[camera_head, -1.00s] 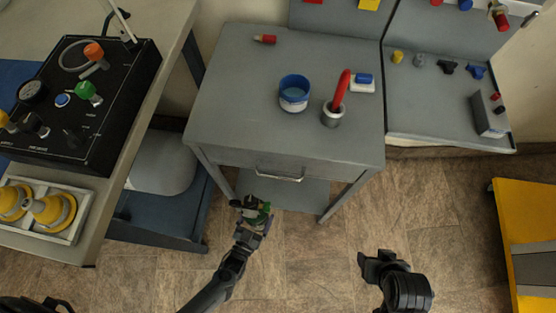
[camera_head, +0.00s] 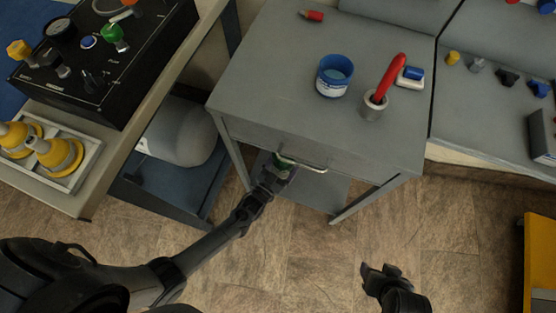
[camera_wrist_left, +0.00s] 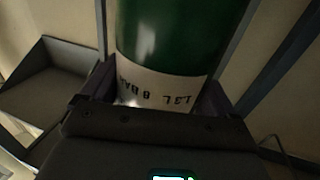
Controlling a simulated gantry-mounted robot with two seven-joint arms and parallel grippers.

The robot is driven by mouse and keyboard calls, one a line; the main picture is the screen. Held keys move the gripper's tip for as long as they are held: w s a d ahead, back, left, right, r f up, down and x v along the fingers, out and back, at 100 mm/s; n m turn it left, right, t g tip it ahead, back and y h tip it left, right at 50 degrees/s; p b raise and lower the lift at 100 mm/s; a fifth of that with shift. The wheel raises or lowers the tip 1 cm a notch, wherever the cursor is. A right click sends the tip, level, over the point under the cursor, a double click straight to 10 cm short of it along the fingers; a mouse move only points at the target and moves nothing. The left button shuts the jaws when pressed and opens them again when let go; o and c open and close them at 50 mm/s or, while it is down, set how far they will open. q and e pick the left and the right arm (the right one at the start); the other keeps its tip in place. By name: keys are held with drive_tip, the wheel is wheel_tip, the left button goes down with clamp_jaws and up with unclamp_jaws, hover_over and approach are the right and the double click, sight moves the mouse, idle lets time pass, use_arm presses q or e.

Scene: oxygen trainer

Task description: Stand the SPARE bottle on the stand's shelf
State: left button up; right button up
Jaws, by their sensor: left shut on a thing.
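My left gripper (camera_head: 277,174) is shut on a green bottle (camera_head: 281,163), of which only a small part shows in the head view, just in front of the grey bench's drawer front. In the left wrist view the bottle (camera_wrist_left: 170,35) is large between the jaws, with a green body and a white band with black print, partly "8 BAR". Its ends are out of sight. A lower shelf (camera_head: 322,190) shows under the grey bench, behind the gripper. My right gripper (camera_head: 376,272) hangs over the floor, its jaws too small to judge.
The grey bench (camera_head: 270,70) carries a blue tub (camera_head: 335,75), a cup with a red handle (camera_head: 375,106) and a small blue-and-white block (camera_head: 410,76). Its drawer handle (camera_head: 303,164) is close to my left gripper. A large grey cylinder (camera_head: 182,132) lies on the left bench's blue undershelf (camera_head: 160,195).

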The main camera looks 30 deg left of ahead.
use_arm(q)
drive_tip(key=w+b, duration=0.1)
drive_tip(key=w+f+b, duration=0.1)
drive_tip(key=w, duration=0.1)
drive_tip(key=w+f+b, duration=0.1)
drive_tip(key=shift+w+a+f+b, duration=0.25)
drive_tip(key=shift+w+b, duration=0.05)
drive_tip(key=shift+b, duration=0.1)
drive_tip(key=shift+f, duration=0.1)
drive_tip(key=f+b, duration=0.3)
drive_tip(key=shift+w+f+b, duration=0.25)
drive_tip(key=shift+f+b, duration=0.05)
drive_tip(key=shift+b, duration=0.1)
